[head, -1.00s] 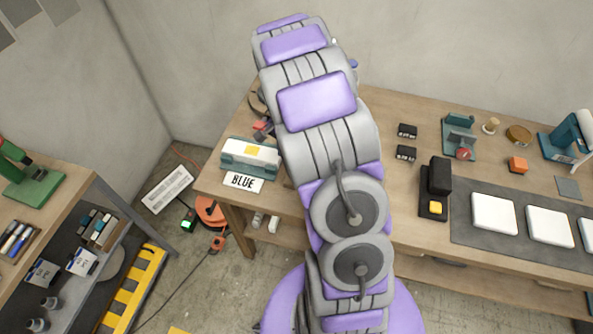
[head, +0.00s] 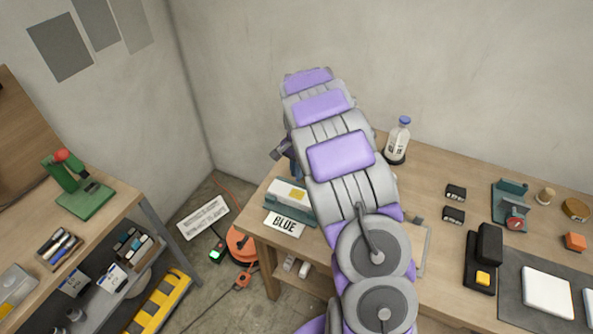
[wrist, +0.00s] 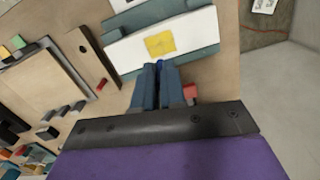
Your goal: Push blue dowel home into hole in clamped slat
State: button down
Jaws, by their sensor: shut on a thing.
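The white slat (head: 297,190) with a yellow patch sits in a teal clamp (head: 278,205) at the bench's left end. In the wrist view the slat (wrist: 196,30) runs across the top, held between teal jaws (wrist: 125,20). My gripper (wrist: 160,68) points at the slat's near edge, just below the yellow patch (wrist: 160,44). Its fingers are together, and a small bit of blue, the dowel (wrist: 160,62), shows at their tips. Most of the dowel and the hole are hidden by the fingers. In the head view my arm hides most of the gripper.
A card reading BLUE (head: 285,225) lies before the clamp. A bottle with a blue cap (head: 398,140) stands right of my arm. A wooden strip (wrist: 92,55) and a red block (wrist: 190,91) lie near the gripper. Black blocks (head: 455,192) sit farther right.

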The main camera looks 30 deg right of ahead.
aim_at(297, 188)
jog(key=shift+d, duration=0.1)
jog(key=shift+f, duration=2.9)
jog(key=shift+a+p, duration=0.2)
jog(key=shift+p, duration=0.3)
jog(key=shift+s+f, duration=0.1)
jog(key=shift+f, duration=1.5)
jog(key=c, duration=1.1)
grip_release()
